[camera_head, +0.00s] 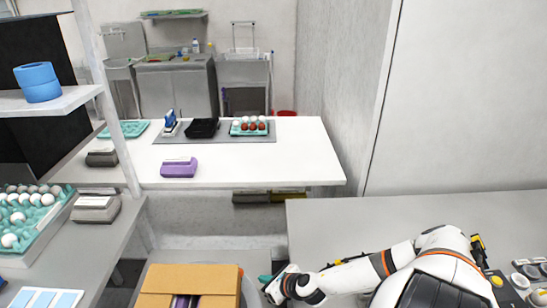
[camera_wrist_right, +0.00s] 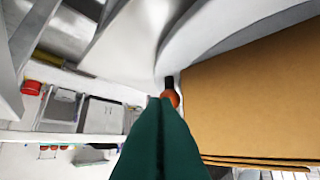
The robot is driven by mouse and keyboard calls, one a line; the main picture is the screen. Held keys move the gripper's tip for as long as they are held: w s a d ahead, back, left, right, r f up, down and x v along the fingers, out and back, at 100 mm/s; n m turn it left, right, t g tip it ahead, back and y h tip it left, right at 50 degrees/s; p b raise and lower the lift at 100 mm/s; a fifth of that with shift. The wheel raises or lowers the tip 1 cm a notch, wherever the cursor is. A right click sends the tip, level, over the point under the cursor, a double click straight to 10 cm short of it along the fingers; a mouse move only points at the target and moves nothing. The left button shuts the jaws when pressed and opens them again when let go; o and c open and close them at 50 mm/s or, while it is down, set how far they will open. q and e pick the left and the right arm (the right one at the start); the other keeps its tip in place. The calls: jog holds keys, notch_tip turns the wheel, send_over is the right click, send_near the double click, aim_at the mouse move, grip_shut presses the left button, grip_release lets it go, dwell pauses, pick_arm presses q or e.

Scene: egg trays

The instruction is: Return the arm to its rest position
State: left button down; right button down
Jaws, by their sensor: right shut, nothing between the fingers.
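My right arm comes in from the lower right in the head view and lies low beside the grey counter. Its gripper (camera_head: 266,279) points left, its teal fingertips just right of the cardboard box. In the right wrist view the green fingers (camera_wrist_right: 160,140) are pressed together with nothing between them. My left arm and gripper are not in view.
An open cardboard box (camera_head: 192,279) stands at the bottom centre. The white table (camera_head: 255,170) carries a purple box (camera_head: 179,168) and a small tray of red and white eggs (camera_head: 233,132). A large egg tray (camera_head: 45,232) is at left. The right-hand counter (camera_head: 400,212) is mostly bare.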

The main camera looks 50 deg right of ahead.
jog(key=shift+v, duration=2.3)
